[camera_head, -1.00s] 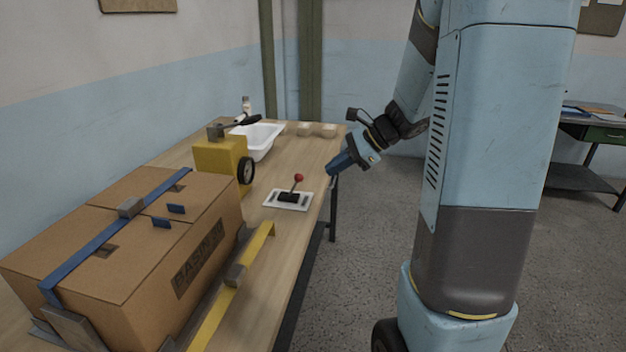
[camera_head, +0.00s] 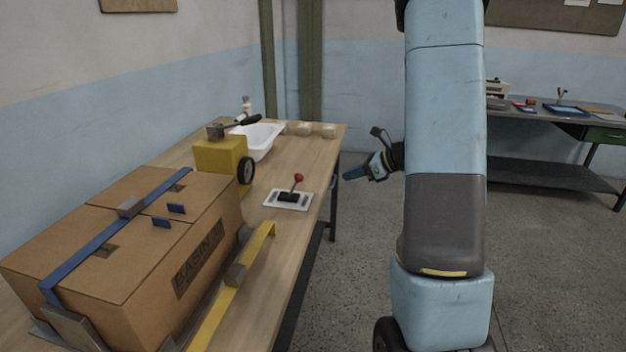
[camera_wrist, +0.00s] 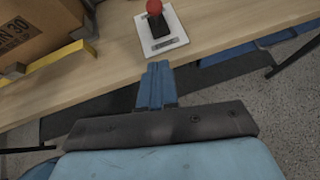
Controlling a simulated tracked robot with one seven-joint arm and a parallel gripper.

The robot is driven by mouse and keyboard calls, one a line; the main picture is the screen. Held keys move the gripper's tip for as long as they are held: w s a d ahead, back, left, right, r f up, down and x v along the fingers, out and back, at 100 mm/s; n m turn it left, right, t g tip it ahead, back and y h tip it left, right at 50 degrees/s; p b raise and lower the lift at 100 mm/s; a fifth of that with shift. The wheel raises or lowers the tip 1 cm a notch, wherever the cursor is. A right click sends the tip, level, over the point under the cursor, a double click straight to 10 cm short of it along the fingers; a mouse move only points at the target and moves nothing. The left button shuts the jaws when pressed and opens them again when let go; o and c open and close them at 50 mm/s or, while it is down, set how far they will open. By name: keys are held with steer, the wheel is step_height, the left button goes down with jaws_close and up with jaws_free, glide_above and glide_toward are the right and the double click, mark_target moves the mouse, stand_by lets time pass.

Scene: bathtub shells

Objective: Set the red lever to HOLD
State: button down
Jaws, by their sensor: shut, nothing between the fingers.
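The red lever (camera_head: 299,178) has a red ball knob on a short stick. It rises from a black base on a white plate (camera_head: 273,200) near the right edge of the wooden workbench. The lever's labels are too small to read. In the wrist view the red knob (camera_wrist: 154,6) is at the top, cut by the frame edge, with the white plate (camera_wrist: 178,32) under it. My gripper (camera_head: 346,176) is right of the bench edge, apart from the lever. In the wrist view its blue fingers (camera_wrist: 157,68) are together and empty, pointing toward the plate.
A strapped cardboard box (camera_head: 140,235) and a yellow bar (camera_head: 215,315) fill the near bench. A yellow block with a black wheel (camera_head: 217,158) and a white basin (camera_head: 262,140) stand farther back. Small blocks (camera_head: 303,129) lie at the far end. Bench surface around the plate is clear.

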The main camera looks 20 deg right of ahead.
steer(key=x, duration=0.4)
steer(key=r+x, duration=0.1)
steer(key=x, duration=0.7)
steer(key=shift+w+a+r, duration=0.3)
steer(key=shift+a+r, duration=0.05)
steer(key=shift+a, duration=0.05)
steer(key=shift+w+a+r, duration=0.15)
steer(key=shift+w+a, duration=0.25)
steer(key=shift+w, duration=0.1)
steer(key=shift+d, duration=0.1)
